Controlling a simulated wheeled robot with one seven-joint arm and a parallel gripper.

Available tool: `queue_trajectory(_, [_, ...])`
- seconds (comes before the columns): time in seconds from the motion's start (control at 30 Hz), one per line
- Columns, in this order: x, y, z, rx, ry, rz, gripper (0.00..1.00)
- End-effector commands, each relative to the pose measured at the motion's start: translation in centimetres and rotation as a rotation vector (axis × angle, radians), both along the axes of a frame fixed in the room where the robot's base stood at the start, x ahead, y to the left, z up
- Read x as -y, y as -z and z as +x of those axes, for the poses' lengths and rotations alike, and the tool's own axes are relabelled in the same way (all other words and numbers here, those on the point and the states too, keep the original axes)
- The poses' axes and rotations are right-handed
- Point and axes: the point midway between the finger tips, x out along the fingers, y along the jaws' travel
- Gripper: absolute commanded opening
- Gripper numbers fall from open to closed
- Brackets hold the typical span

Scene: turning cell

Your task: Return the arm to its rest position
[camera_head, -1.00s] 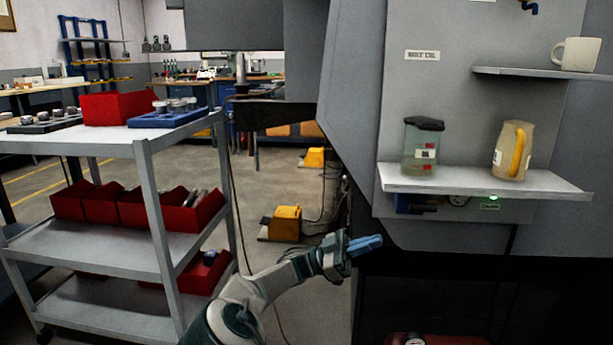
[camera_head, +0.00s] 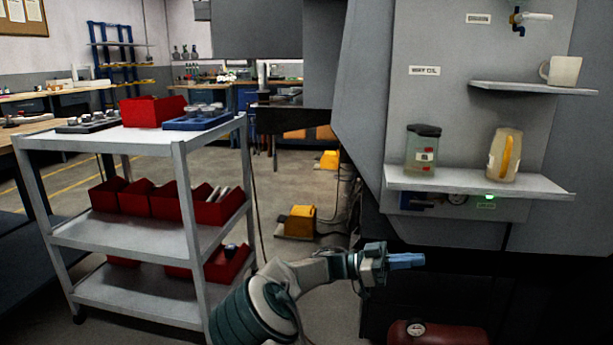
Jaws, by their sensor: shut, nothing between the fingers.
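My gripper (camera_head: 408,261) is at the lower middle of the head view, at the end of my teal and white arm. Its blue fingers point right and are together, with nothing between them. It is in front of the dark lower part of the grey machine, below the shelf (camera_head: 540,188) and apart from it. My arm comes up from the bottom edge and bends to the right.
The shelf holds a dark-lidded canister (camera_head: 421,150) and a yellow-handled jug (camera_head: 504,155). A white mug (camera_head: 562,70) stands on a higher shelf. A grey cart (camera_head: 120,232) with red bins is left of my arm. A red tank (camera_head: 438,334) is below my gripper.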

Motion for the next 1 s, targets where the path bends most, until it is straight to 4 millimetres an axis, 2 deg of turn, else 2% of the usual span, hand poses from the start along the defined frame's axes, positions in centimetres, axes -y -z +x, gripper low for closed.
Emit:
queue_trajectory(0.03, [0.9, -0.8, -0.5, -0.021, 0.021, 0.05, 0.0])
queue_trajectory(0.27, [4.5, -1.8, -3.3, -0.162, 0.104, 0.345, 0.0])
queue_trajectory(0.4, [6.5, -2.8, -6.2, -0.287, 0.133, 0.633, 0.0])
queue_trajectory(0.5, [7.1, -3.5, -8.4, -0.38, 0.118, 0.853, 0.0])
queue_trajectory(0.67, [6.6, -5.4, -11.5, -0.514, 0.028, 1.171, 0.0])
queue_trajectory(0.77, [5.6, -7.1, -13.3, -0.587, -0.07, 1.345, 0.0])
queue_trajectory(1.0, [2.0, -12.8, -17.2, -0.736, -0.407, 1.644, 0.0])
